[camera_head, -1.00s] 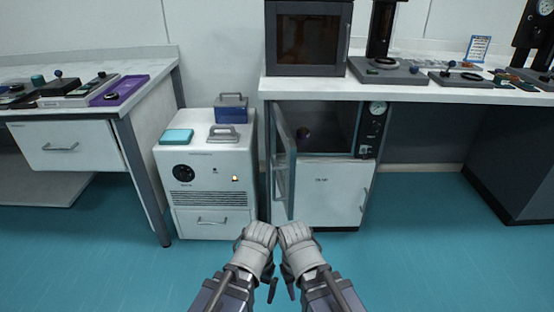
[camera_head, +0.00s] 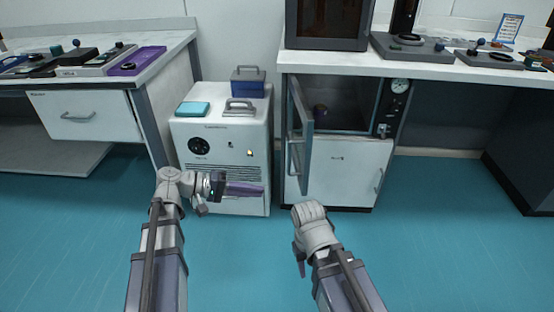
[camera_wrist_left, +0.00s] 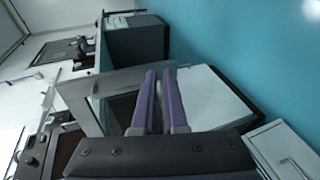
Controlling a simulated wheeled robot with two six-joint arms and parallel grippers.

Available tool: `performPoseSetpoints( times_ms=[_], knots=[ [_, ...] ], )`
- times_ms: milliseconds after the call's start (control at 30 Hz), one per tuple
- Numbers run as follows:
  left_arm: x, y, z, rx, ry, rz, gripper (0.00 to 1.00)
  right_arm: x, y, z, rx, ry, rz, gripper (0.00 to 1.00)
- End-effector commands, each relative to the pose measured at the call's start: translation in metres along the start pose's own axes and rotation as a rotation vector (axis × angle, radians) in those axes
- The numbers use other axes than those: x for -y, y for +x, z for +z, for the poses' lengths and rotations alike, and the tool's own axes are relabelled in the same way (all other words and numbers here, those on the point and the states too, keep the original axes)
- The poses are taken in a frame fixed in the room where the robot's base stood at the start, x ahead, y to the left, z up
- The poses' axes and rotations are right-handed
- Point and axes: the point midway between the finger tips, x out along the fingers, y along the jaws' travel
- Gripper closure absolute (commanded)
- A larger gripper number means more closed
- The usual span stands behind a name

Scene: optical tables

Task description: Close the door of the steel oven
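The steel oven (camera_head: 386,105) sits under the bench, above a white lower panel. Its glass-panelled door (camera_head: 301,140) stands open, hinged at the left and swung out towards me. A dark round object (camera_head: 320,110) is inside. My left gripper (camera_head: 262,190) points right, to the left of the door in the head view, with a gap between them. Its purple fingers (camera_wrist_left: 161,72) lie close together and empty in the wrist view, in front of the door frame (camera_wrist_left: 78,108). My right gripper (camera_head: 300,270) hangs low, its fingers mostly hidden behind its wrist.
A white cabinet unit (camera_head: 240,155) stands left of the oven, with a blue box (camera_head: 249,88) and a teal box (camera_head: 193,109) on top. The left bench (camera_head: 150,70) has a metal leg. The blue floor (camera_head: 450,220) at the right is clear.

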Motion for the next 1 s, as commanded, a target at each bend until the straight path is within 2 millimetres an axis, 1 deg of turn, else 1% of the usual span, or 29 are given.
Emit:
performPoseSetpoints(
  times_ms=[33,67,100,200,300,433,567,667,1000],
  knots=[
    [-0.008,-0.019,-0.014,-0.039,-0.008,0.072,0.97,0.0,0.002,0.0,0.0,0.0,0.0,0.55],
    [-0.013,-0.029,-0.019,-0.056,-0.01,0.113,1.0,0.0,0.003,0.0,0.0,0.0,0.0,0.55],
    [-0.02,-0.041,-0.025,-0.077,-0.011,0.162,1.0,0.0,0.003,0.0,0.0,0.0,0.0,0.55],
    [-0.033,-0.063,-0.034,-0.114,-0.011,0.249,1.0,0.0,0.004,0.0,0.0,0.0,0.0,0.55],
    [-0.039,-0.075,-0.038,-0.133,-0.01,0.293,1.0,0.0,0.004,0.0,0.0,0.0,0.0,0.55],
    [-0.041,-0.077,-0.039,-0.137,-0.009,0.307,1.0,0.0,0.004,0.0,0.0,0.0,0.0,0.55],
    [-0.043,-0.071,-0.039,-0.135,-0.009,0.306,1.0,0.0,0.004,0.0,0.0,0.0,0.0,0.55],
    [-0.047,-0.058,-0.041,-0.132,-0.008,0.305,1.0,0.001,0.004,0.0,0.0,0.0,0.0,0.55],
    [-0.067,0.007,-0.05,-0.131,-0.009,0.304,1.0,0.001,0.005,0.0,0.0,0.0,0.0,0.55]
  ],
)
